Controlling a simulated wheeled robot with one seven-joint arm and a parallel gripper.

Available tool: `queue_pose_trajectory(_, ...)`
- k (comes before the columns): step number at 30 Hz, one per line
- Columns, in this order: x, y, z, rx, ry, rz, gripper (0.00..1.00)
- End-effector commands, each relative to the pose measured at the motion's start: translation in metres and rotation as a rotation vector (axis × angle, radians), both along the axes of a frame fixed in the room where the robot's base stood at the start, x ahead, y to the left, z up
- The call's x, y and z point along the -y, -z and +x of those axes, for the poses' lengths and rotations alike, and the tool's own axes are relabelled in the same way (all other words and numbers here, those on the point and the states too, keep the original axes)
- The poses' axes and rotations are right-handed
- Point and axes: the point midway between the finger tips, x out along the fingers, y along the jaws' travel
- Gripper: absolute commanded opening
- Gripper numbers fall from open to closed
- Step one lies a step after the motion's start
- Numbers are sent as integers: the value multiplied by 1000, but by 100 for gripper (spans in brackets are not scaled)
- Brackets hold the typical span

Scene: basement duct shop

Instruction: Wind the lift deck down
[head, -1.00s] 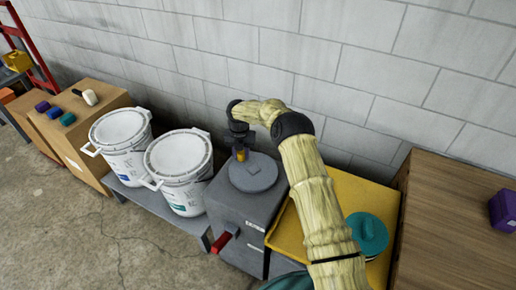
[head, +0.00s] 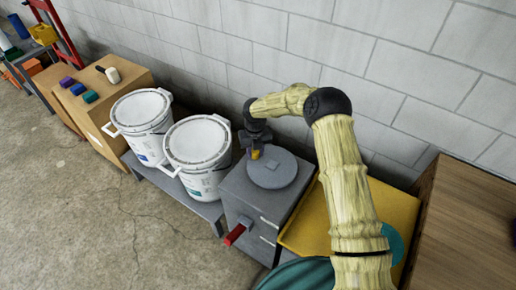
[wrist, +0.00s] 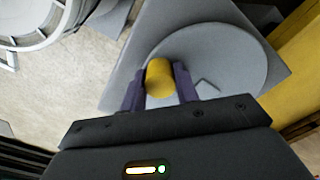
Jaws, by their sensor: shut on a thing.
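My gripper (wrist: 160,88) is shut on a yellow knob (wrist: 159,75), one dark finger on each side. The knob stands near the edge of a round grey wheel (wrist: 215,65). In the head view the knob (head: 255,153) is at the back left of the wheel (head: 272,169), partly hidden by my gripper (head: 254,148). The wheel lies flat on top of a grey box (head: 245,200) with a red handle (head: 235,235) on its front. A yellow platform (head: 312,232) is right of the box, partly hidden by my arm. I cannot tell for certain whether it is the lift deck.
A teal object (head: 393,240) shows behind my arm. A wooden cabinet (head: 465,225) bounds the right, a block wall (head: 240,50) the back. Floor in front is clear.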

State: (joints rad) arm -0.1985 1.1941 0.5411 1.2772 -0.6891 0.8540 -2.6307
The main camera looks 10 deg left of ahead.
Motion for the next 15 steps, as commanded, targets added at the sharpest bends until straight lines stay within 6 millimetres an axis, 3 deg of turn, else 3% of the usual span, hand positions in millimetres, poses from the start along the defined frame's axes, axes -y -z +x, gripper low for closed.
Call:
queue_pose_trajectory(6, -1, 1, -2, -4, -4, -1, 0)
queue_pose_trajectory(7, -1, 1, -2, -4, -4, 0, 36)
queue_pose_trajectory(9, -1, 1, -2, -4, -3, -1, 50)
queue_pose_trajectory(15, 0, 1, -1, -2, 0, 0, 52)
